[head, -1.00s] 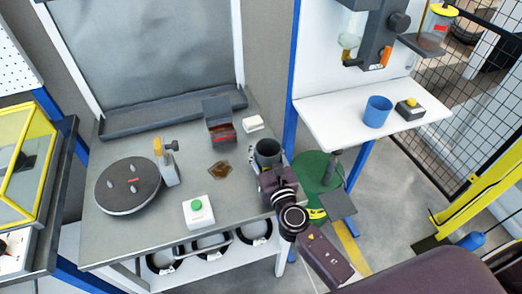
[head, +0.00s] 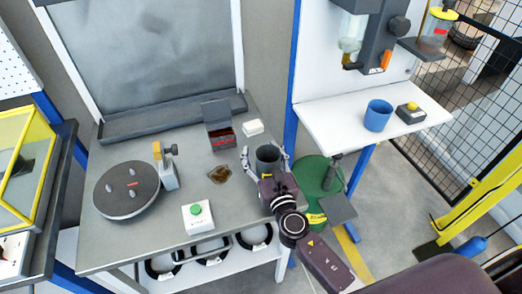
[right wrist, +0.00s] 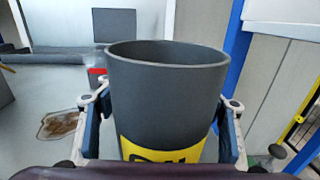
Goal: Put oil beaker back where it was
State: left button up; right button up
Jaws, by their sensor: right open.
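The oil beaker (head: 268,157) is a dark grey open cylinder. It stands upright at the right edge of the grey work table. In the right wrist view the beaker (right wrist: 166,85) fills the middle and shows a yellow label low on its side. My right gripper (head: 265,163) is open, with one finger on each side of the beaker. In the right wrist view small gaps seem to show between the fingers and the beaker's wall. The beaker's base is hidden behind my wrist. My left gripper is not in view.
A brown oil stain (head: 220,174) lies left of the beaker. A blue cup (head: 378,115) is on the white shelf (head: 335,118).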

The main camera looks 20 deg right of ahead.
aim_at(268, 167)
jog(key=shift+r, duration=0.15)
jog(key=s+b, duration=0.2)
jog(key=s, duration=0.8)
jog(key=shift+s, duration=1.05)
